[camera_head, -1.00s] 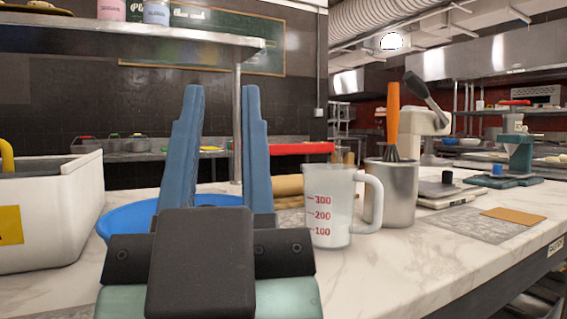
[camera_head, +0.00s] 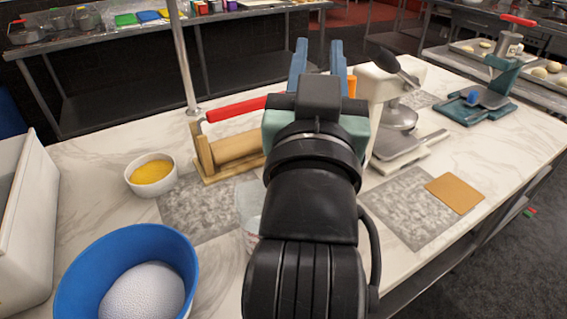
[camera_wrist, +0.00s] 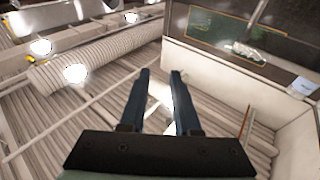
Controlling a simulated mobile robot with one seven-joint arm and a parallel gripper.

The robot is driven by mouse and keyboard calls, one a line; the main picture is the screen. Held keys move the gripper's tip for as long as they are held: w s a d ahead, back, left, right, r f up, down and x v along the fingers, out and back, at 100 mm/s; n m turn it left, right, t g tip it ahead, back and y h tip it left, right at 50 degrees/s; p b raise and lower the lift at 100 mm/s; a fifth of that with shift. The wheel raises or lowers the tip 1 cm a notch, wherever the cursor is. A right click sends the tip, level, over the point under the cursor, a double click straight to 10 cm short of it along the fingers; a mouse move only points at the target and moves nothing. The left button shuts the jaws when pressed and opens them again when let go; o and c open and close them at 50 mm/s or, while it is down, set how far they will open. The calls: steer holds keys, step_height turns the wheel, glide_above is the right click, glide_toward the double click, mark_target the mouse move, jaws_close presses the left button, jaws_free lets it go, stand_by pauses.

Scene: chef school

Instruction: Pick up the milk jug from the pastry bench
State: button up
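The milk jug (camera_head: 248,203), a see-through measuring jug, stands on the marble pastry bench (camera_head: 95,185) in the head view. My arm hides most of it; only its left side shows. My gripper (camera_head: 317,50) is raised above the bench, beyond the jug in the picture and apart from it. The wrist view shows its two blue fingers (camera_wrist: 160,76) spread, with nothing between them. That view faces the ceiling and upper wall, and the jug is not in it.
A blue bowl (camera_head: 75,270) with a pale ball, a small yellow-filled bowl (camera_head: 152,174) and a rolling pin (camera_head: 233,147) on a stand lie left of my arm. A scale (camera_head: 408,150) and a mixer (camera_head: 386,88) stand right. A white bin (camera_head: 25,225) bounds the left.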

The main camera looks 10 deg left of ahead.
steer(key=s+a+f+m+g+h+p, duration=0.15)
steer(key=s+f+g+p, duration=0.35)
steer(key=f, duration=0.6)
steer(key=s+a+f+m+g+h+p, duration=0.1)
steer(key=s+f+g+h+p, duration=0.15)
steer(key=s+f+p, duration=0.65)
steer(key=shift+y, duration=0.4)
steer(key=x, duration=0.9)
steer(key=shift+s+f, duration=0.15)
steer(key=shift+f, duration=0.25)
steer(key=p+x, duration=0.1)
steer(key=x, duration=0.3)
steer(key=shift+w+r+p, duration=0.15)
steer(key=shift+w+p, duration=0.15)
steer(key=shift+w+d+f, duration=0.15)
steer(key=shift+w+f, duration=0.1)
steer(key=shift+w, duration=0.05)
jaws_close()
